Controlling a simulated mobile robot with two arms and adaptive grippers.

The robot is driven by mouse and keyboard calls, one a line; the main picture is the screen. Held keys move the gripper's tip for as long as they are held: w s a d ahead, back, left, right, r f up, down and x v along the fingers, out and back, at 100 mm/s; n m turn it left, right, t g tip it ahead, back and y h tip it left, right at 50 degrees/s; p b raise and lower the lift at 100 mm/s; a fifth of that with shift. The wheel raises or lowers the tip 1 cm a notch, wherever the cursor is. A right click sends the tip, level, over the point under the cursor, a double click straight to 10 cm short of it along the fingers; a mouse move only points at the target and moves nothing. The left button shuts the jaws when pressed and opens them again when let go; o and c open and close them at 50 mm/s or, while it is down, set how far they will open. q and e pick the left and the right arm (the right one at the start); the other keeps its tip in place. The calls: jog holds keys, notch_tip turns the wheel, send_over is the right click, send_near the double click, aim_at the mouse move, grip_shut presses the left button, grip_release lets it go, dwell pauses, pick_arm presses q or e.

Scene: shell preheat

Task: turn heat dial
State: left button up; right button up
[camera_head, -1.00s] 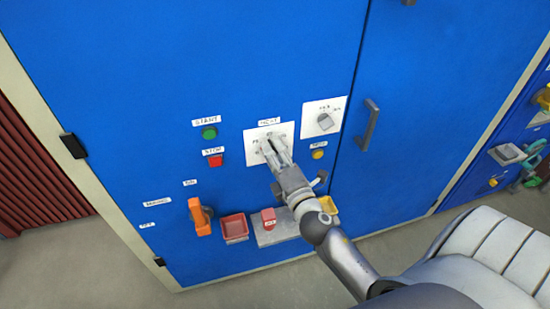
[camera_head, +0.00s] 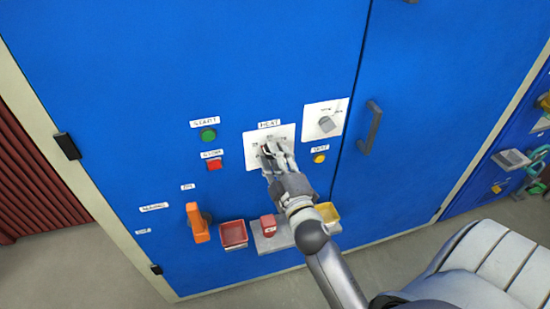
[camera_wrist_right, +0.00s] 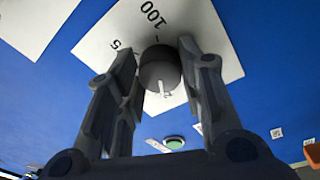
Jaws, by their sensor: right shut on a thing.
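The heat dial is a dark round knob on a white plate (camera_head: 286,131) under a HEAT label (camera_head: 269,124) on the blue cabinet. My right gripper (camera_head: 272,151) is at this plate and mostly hides the dial in the head view. In the right wrist view, the dial (camera_wrist_right: 159,66) sits between the two fingers of my right gripper (camera_wrist_right: 157,54), which are closed on its sides. A white mark on the dial shows toward the bottom of that view. The plate (camera_wrist_right: 205,30) carries a printed "100" and a partly hidden number. My left gripper is not in view.
A second white plate with a grey knob (camera_head: 326,124) is just right. A green button (camera_head: 208,135), red button (camera_head: 215,164) and yellow button (camera_head: 319,158) are nearby. A door handle (camera_head: 370,128) sticks out right.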

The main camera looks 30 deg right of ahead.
jog(key=shift+f, duration=0.1)
dwell(0.3)
jog(key=o, duration=1)
jog(key=shift+o, duration=0.2)
